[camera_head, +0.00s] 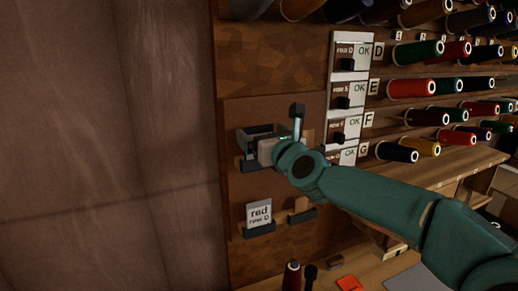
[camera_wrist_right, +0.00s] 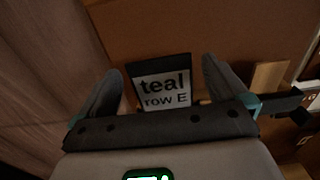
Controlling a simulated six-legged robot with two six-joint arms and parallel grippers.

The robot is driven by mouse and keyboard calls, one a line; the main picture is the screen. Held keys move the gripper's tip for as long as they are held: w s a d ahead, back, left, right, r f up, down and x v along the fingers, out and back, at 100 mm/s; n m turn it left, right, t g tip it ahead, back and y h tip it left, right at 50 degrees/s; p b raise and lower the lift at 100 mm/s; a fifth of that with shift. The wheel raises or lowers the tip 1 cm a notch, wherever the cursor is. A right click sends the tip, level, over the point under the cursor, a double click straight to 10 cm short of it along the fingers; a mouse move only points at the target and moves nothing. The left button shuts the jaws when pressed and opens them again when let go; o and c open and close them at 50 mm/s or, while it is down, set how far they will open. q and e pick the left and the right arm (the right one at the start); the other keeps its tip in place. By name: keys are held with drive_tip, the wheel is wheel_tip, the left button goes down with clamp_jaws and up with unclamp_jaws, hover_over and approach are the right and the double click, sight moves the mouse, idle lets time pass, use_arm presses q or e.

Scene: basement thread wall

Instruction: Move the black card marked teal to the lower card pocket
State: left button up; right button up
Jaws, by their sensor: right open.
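The black card marked teal (camera_wrist_right: 163,82), with a white "teal row E" label, stands upright against the brown board in the right wrist view. In the head view my right gripper (camera_head: 257,143) hides it. My right gripper (camera_wrist_right: 162,72) is open, with one finger on each side of the card and gaps visible between. In the head view, a small dark pocket ledge (camera_head: 249,167) shows just below the gripper. My left gripper is out of view.
Rows of thread spools (camera_head: 412,87) on pegs fill the right side, beside a column of white "OK" label plates (camera_head: 347,91). A wooden bench (camera_head: 375,271) below holds a dark red spool (camera_head: 291,276) and an orange piece (camera_head: 349,283). The left wall (camera_head: 100,130) is bare.

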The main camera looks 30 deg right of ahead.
drive_tip(key=shift+w, duration=0.15)
drive_tip(key=shift+a, duration=0.1)
drive_tip(key=shift+s+r, duration=0.1)
drive_tip(key=shift+s, duration=0.1)
drive_tip(key=c, duration=0.5)
drive_tip(key=shift+w, duration=0.1)
drive_tip(key=shift+c, duration=0.9)
drive_tip(key=shift+r+p, duration=2.15)
drive_tip(key=shift+r, duration=0.35)
